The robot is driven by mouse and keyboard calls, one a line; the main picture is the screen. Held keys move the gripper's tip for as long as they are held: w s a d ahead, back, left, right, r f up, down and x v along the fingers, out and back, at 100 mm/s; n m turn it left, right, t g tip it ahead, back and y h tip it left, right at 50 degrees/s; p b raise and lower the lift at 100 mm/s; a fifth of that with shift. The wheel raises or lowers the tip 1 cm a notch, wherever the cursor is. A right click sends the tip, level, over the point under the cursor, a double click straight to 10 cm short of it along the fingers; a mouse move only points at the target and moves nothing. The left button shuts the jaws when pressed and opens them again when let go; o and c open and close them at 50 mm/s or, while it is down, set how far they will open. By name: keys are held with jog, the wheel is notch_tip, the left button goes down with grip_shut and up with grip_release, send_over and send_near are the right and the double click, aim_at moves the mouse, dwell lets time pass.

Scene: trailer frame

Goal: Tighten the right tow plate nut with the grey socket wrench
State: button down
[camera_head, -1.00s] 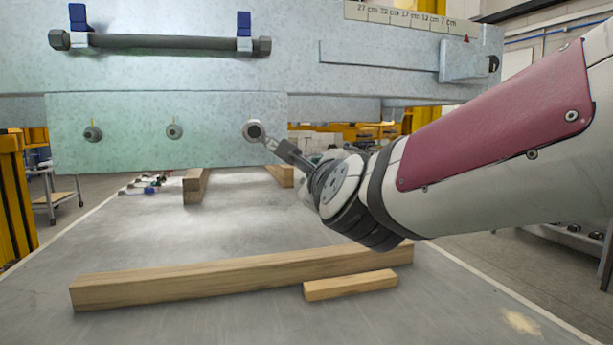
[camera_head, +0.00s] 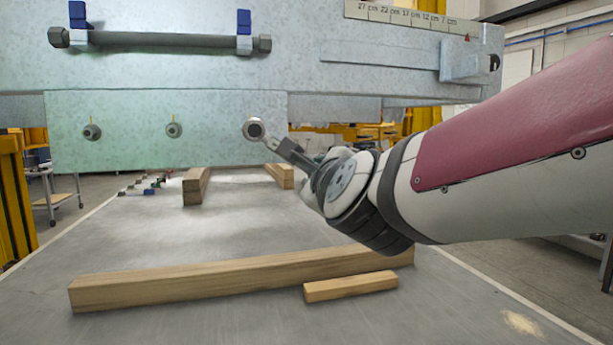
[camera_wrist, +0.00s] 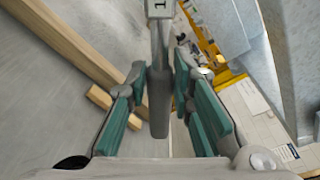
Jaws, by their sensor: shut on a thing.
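The pale green tow plate (camera_head: 130,150) hangs upright with several nuts in a row. The left nut (camera_head: 92,132) and middle nut (camera_head: 174,130) are bare. At the right nut's place, the round head of the grey socket wrench (camera_head: 254,129) covers the nut; I cannot tell how deeply it sits. The wrench handle slants down and right to my gripper (camera_head: 307,168). In the wrist view, the grey handle (camera_wrist: 159,100) runs between the teal-padded fingers of my gripper (camera_wrist: 160,82), which is shut on it.
A long wooden beam (camera_head: 200,280) and a short block (camera_head: 350,286) lie on the grey table below. Two more wooden blocks lie farther back. A dark bar (camera_head: 160,41) in blue holders is mounted above the plate. The middle of the table is clear.

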jog(key=shift+s, duration=0.1)
jog(key=s, duration=0.2)
jog(key=s+d, duration=0.1)
jog(key=shift+s, duration=0.35)
jog(key=c, duration=2.2)
grip_release()
grip_shut()
